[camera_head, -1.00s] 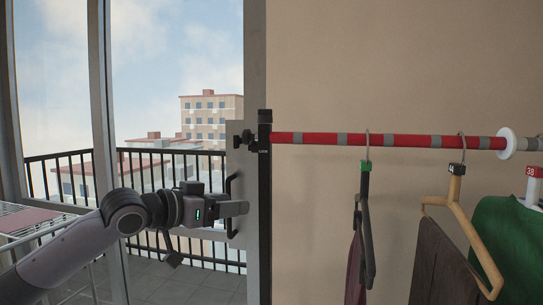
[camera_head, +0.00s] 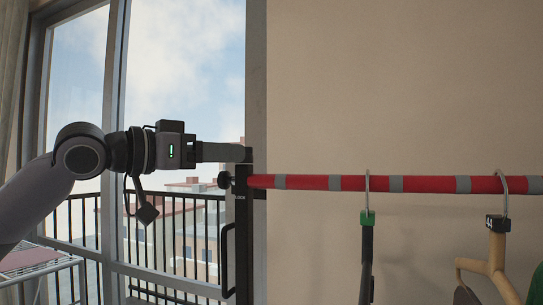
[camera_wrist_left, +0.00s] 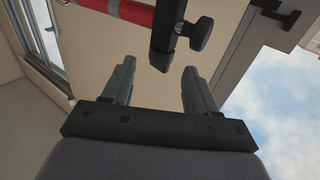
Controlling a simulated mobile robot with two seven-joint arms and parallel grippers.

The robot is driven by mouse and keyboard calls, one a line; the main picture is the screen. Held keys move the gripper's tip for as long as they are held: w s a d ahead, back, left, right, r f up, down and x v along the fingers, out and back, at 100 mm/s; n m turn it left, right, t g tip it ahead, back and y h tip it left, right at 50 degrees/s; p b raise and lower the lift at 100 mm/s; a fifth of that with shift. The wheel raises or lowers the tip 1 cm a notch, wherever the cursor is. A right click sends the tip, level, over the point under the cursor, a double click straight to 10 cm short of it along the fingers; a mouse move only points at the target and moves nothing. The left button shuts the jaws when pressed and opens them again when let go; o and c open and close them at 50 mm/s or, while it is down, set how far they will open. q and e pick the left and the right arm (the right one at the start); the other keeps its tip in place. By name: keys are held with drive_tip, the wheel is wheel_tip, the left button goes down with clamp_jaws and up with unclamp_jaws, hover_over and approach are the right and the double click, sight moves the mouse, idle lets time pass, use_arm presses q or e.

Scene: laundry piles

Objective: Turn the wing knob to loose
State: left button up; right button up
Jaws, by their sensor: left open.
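The dark wing knob (camera_head: 224,180) sticks out to the left of the black upright post (camera_head: 244,225), near where the red striped rail (camera_head: 410,184) meets it. My left gripper (camera_head: 243,153) is level, with its fingertips just above the knob at the top of the post. In the left wrist view, its two fingers (camera_wrist_left: 159,66) are open with nothing between them. There the knob (camera_wrist_left: 202,29) and the post end (camera_wrist_left: 161,55) lie beyond the fingertips, the knob towards the right finger. I cannot tell whether a finger touches the post. My right gripper is out of view.
Hangers with a green tag (camera_head: 367,218) and a black tag (camera_head: 497,223) hang from the rail on the right. A door handle (camera_head: 226,260) and window frame stand behind the post. A drying rack (camera_head: 40,265) is at lower left.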

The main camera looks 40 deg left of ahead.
use_arm(q)
drive_tip(key=p+x, duration=0.2)
drive_tip(key=p, duration=0.1)
drive_tip(key=p+x, duration=0.2)
drive_tip(key=shift+r, duration=0.3)
drive_tip(key=shift+f+p+x, duration=0.25)
drive_tip(key=shift+p+x, duration=1.15)
drive_tip(key=shift+p, duration=0.15)
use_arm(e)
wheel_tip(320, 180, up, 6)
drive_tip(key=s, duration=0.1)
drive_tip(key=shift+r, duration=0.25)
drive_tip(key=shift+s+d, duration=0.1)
use_arm(q)
drive_tip(key=c, duration=1)
